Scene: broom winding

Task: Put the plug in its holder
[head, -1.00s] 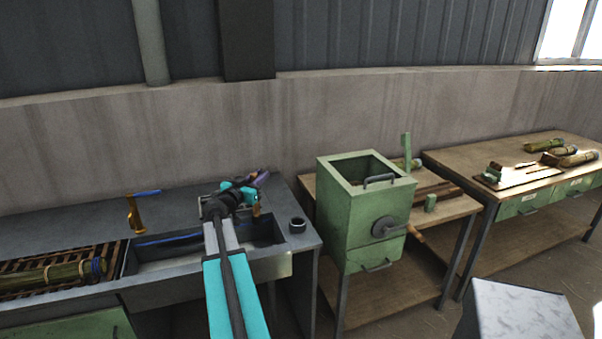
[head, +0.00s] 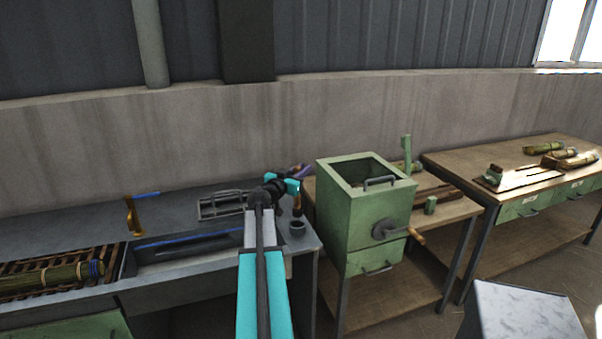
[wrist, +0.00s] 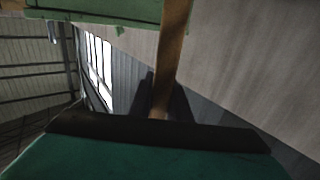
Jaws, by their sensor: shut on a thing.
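My gripper (head: 295,188) is above the right end of the grey sink bench. It is shut on the plug (head: 297,203), a slim brown piece that hangs down below the jaws. In the wrist view the plug (wrist: 172,50) shows as a brown stick between the two dark fingers. The holder (head: 297,229) is a small dark round cup on the bench top near its right end. The plug is over or just behind the cup in the head view. I cannot tell the exact gap or whether they are lined up.
The sink basin (head: 190,247) lies left of the holder, with a wire rack (head: 220,205) behind it and a brass tap (head: 133,215) further left. A green metal box with a crank (head: 365,205) stands close on the right. Bamboo bundles (head: 55,275) lie far left.

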